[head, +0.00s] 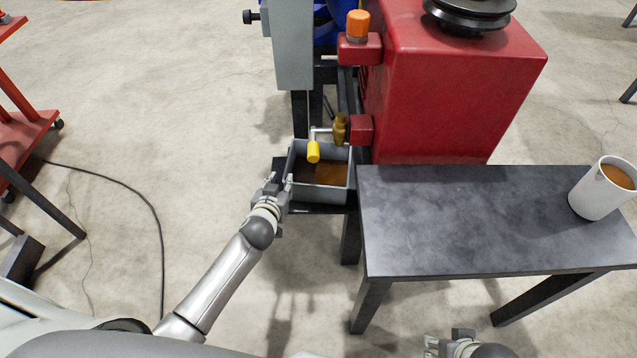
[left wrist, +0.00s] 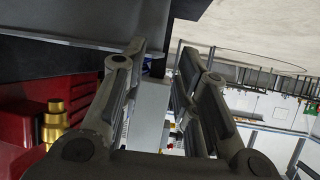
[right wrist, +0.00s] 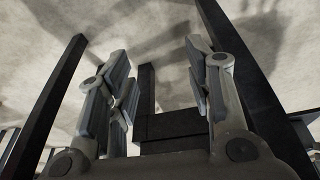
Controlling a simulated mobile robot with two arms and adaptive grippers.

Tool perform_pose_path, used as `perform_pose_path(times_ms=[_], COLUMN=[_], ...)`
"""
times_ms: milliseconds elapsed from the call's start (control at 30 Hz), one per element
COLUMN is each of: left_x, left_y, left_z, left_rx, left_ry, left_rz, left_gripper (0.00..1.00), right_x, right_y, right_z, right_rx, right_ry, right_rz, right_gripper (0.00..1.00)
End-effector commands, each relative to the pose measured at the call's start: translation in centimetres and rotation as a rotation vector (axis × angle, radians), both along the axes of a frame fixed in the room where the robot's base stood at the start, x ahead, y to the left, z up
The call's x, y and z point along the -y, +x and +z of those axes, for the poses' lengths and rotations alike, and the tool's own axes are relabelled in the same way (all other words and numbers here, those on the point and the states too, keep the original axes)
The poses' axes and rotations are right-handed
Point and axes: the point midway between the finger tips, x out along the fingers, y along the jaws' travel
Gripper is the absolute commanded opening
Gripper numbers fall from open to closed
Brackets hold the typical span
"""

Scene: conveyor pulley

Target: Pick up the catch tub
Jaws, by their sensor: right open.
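The catch tub (head: 320,192) is an open grey box with brown liquid in the bottom. It sits on a low dark shelf (head: 318,209) beside the red machine, under a yellow-handled valve (head: 314,152). My left gripper (head: 279,183) is at the tub's left wall, close against its rim. In the left wrist view its fingers (left wrist: 163,50) stand apart; whether they grip the wall is unclear. A dark grey surface crosses the top left of that view. My right gripper (right wrist: 158,50) is open and empty, low in front of the table; it shows partly at the head view's bottom edge.
A red machine housing (head: 440,90) stands behind and right of the tub. A dark table (head: 470,220) with a white mug (head: 600,190) is at the right. A cable (head: 130,190) runs along the floor at the left, near a red cart (head: 25,135).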

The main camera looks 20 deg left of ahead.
Motion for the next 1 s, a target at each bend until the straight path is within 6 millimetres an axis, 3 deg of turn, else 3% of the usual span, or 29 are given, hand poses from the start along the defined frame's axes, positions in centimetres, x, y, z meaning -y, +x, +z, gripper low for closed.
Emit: perform_pose_path(times_ms=[200,467,767,1000], left_x=[-0.1,-0.4,-0.8,-1.3], left_y=[1.3,4.0,6.5,8.8], left_z=[1.8,0.7,-0.3,-1.5], left_rx=[0.058,0.064,0.062,0.063], left_ry=[-0.011,-0.012,-0.012,-0.009], left_rz=[0.013,0.009,0.009,0.008], left_gripper=[0.29,0.29,0.29,0.29], right_x=[0.1,0.2,0.3,0.3], right_y=[-0.3,-1.0,-1.4,-1.4], right_z=[1.5,4.0,4.5,3.3], right_rx=[0.011,0.026,0.030,0.029], right_ry=[0.000,0.000,0.000,0.000], right_rz=[-0.001,-0.003,-0.004,-0.004], right_gripper=[0.47,0.47,0.47,0.47])
